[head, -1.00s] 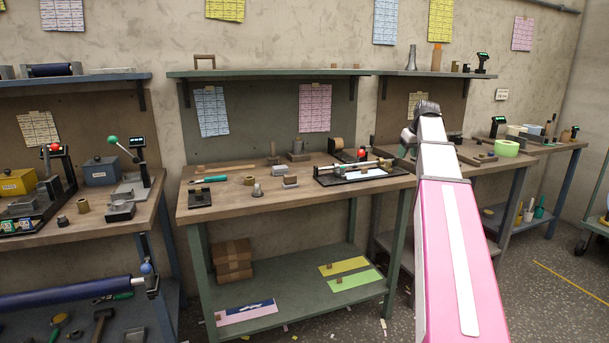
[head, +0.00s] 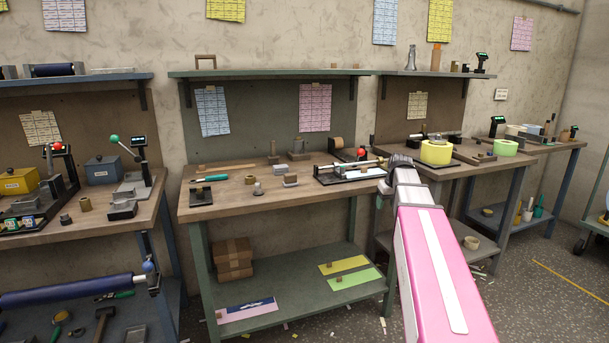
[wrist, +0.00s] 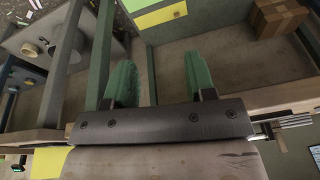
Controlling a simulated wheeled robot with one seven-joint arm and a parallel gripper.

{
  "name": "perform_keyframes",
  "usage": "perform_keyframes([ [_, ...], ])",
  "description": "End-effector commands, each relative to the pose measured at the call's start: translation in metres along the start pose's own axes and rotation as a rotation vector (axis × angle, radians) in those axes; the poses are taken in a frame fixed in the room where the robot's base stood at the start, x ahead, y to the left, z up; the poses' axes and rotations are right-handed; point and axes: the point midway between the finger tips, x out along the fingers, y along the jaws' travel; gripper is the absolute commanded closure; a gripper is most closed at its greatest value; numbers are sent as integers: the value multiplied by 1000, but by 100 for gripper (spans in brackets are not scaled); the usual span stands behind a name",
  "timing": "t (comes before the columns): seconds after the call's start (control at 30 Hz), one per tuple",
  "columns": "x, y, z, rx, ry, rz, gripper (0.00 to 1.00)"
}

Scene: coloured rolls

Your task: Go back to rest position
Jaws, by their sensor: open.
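My gripper (wrist: 158,78) shows in the wrist view with its two green fingers apart and nothing between them. In the head view my pink and white arm reaches up from the bottom right. Its dark end (head: 397,166) is by the right end of the green-legged middle bench (head: 232,208); the fingers cannot be made out there. A yellow roll (head: 436,153) sits around a post on a dark plate on the bench to the right, apart from my arm's end. A pale yellow-green roll (head: 504,148) lies further right.
A long black fixture with a rod (head: 350,172) lies on the middle bench close to my arm's end. Small blocks and a teal-handled tool (head: 210,178) lie further left. A tan roll (head: 471,243) is on the right bench's lower shelf. The floor at right (head: 540,290) is clear.

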Motion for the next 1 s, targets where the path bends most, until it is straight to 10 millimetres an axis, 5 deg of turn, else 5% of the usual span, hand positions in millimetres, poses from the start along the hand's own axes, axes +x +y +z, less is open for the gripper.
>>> perform_keyframes([
  [0.2, 73, -48, 65, 62, -71, 8, 50],
  [0.5, 148, -104, 157, 138, -162, 37, 50],
  [0.8, 192, -144, 237, 192, -229, 72, 50],
  [1.0, 201, -152, 255, 206, -243, 84, 50],
])
